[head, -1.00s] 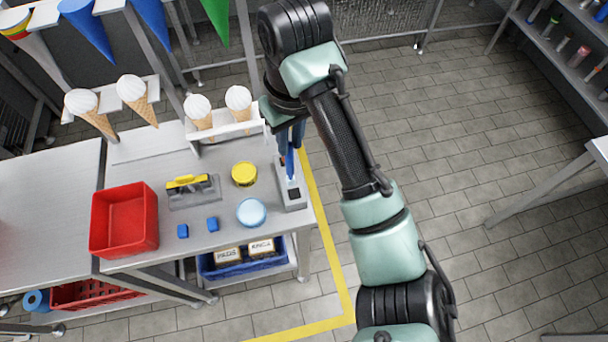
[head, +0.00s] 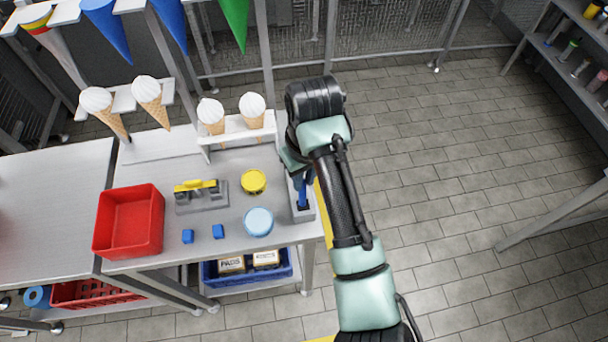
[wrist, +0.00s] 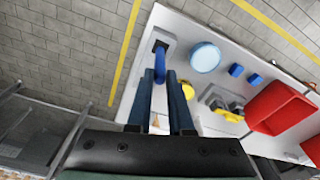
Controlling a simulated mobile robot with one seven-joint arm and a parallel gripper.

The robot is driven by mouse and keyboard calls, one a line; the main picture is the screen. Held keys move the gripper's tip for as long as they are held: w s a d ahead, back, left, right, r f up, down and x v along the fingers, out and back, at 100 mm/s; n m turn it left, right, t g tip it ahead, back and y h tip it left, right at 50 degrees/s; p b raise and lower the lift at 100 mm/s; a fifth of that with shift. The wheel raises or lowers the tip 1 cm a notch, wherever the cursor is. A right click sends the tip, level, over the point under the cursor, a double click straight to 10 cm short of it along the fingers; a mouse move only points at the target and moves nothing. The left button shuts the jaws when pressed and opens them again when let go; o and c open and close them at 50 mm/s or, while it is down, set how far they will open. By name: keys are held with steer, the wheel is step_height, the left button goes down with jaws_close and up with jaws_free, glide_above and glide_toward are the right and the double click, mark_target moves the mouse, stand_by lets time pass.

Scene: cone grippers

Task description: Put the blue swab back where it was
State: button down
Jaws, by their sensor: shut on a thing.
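The blue swab (wrist: 160,66) is held between the two dark blue fingers of my gripper (wrist: 161,80). It stands roughly upright, and its lower end is at the dark square opening of the grey holder (wrist: 160,44) in the wrist view. I cannot tell how deep the end sits in that opening. In the head view my gripper (head: 299,180) is above the holder (head: 304,215) at the right edge of the table, and the swab (head: 304,194) shows just below the fingers. My arm hides part of them.
A light blue round lid (head: 259,221), a yellow round tub (head: 253,181) and two small blue blocks (head: 218,231) are left of the holder. A red bin (head: 130,222) is farther left. Ice-cream cones (head: 252,108) stand in a rack behind.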

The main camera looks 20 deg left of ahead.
steer(key=c, duration=0.8)
jaws_free()
steer(key=shift+r, duration=0.1)
steer(key=r+p, duration=0.1)
steer(key=r, duration=0.7)
steer(key=r+p, duration=0.1)
steer(key=r, duration=0.3)
steer(key=shift+s+d+p, duration=0.3)
steer(key=shift+d+p, duration=0.05)
steer(key=shift+d, duration=0.05)
